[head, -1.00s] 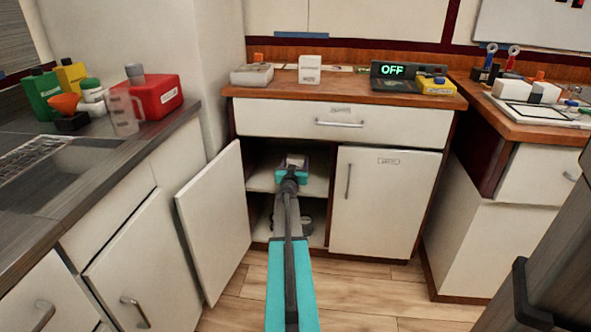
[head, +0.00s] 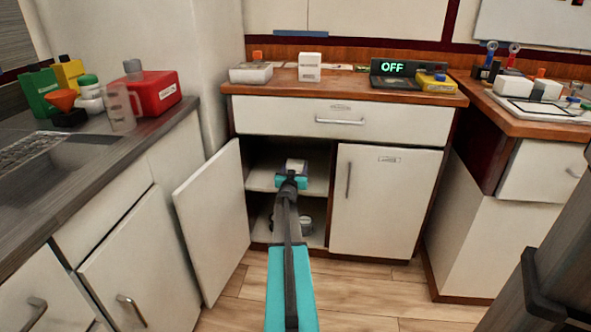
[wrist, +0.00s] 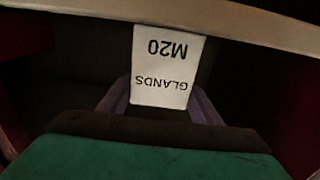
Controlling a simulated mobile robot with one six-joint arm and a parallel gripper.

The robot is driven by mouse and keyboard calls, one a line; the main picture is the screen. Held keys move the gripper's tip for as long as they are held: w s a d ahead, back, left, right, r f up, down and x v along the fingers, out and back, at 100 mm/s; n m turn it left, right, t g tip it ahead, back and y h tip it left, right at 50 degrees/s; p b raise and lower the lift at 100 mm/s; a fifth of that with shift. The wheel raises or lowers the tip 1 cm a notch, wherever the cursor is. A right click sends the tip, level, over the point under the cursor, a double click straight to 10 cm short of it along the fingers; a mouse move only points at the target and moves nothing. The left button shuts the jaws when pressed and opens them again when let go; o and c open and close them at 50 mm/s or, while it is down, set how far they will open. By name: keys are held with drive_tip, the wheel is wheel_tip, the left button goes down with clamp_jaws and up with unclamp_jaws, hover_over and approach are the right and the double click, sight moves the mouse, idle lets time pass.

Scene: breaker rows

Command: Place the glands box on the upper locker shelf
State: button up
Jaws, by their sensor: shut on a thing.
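The glands box (head: 296,165) is held in front of my gripper (head: 291,178) inside the open left half of the locker, at the upper shelf (head: 259,179). In the wrist view its white label (wrist: 165,72) reads GLANDS M20 upside down. The rest of the box is dark there. My teal gripper is shut on the box. I cannot tell whether the box touches the shelf, because my gripper and arm hide its underside.
The left locker door (head: 212,222) stands open and the right door (head: 384,203) is shut. Dark items (head: 304,222) sit in the lower compartment, partly behind my arm. A drawer (head: 340,121) is shut above the opening. Bare upper shelf shows beside my gripper.

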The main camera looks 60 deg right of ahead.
drive_tip(key=shift+f, duration=0.1)
idle(0.3)
drive_tip(key=o, duration=1.2)
drive_tip(key=shift+c, duration=0.2)
drive_tip(key=shift+s+a, duration=0.1)
drive_tip(key=p+v, duration=0.2)
drive_tip(key=v, duration=0.9)
drive_tip(key=shift+s+a+p, duration=0.2)
drive_tip(key=shift+a+p, duration=0.1)
drive_tip(key=shift+a, duration=0.05)
drive_tip(key=shift+s, duration=0.1)
